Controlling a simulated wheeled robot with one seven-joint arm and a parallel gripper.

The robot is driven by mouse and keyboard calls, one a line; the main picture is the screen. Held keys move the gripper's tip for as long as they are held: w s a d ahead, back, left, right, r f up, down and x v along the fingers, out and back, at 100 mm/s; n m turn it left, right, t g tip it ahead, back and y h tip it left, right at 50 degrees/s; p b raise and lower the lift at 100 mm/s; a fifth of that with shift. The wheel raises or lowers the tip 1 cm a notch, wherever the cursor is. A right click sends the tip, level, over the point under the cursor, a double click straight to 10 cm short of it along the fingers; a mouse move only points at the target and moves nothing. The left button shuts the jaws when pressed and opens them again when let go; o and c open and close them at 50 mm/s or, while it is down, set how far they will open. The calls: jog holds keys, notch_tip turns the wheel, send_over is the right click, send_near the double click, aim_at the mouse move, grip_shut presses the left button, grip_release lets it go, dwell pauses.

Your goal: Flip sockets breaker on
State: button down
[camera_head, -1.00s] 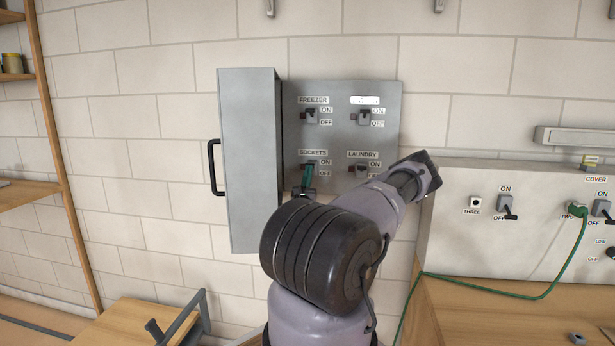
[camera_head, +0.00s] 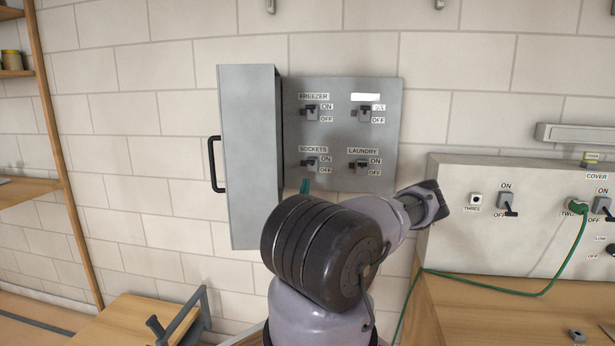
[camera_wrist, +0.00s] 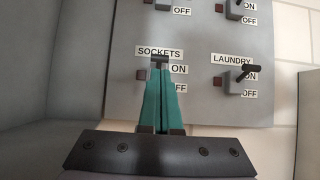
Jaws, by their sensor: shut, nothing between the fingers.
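The sockets breaker (camera_head: 311,164) is a small grey switch with a dark lever, low left on the grey panel. It also shows in the wrist view (camera_wrist: 160,58), where its dark lever end stands just above the ON label's height. The lever looks raised toward ON, like the laundry lever; its lower body is hidden by my fingers. My gripper (camera_head: 305,184) has teal fingers, shut and empty. In the head view the tips are below the switch, apart from it. In the wrist view (camera_wrist: 161,76) they overlap it, and contact cannot be told.
The freezer breaker (camera_head: 310,113) is above, the laundry breaker (camera_head: 360,164) to the right. The open cabinet door (camera_head: 247,160) stands close on the left. A switch box (camera_head: 465,235) with a green cable (camera_head: 510,291) is at the right.

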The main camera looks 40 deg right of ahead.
jog(key=shift+v, duration=1.7)
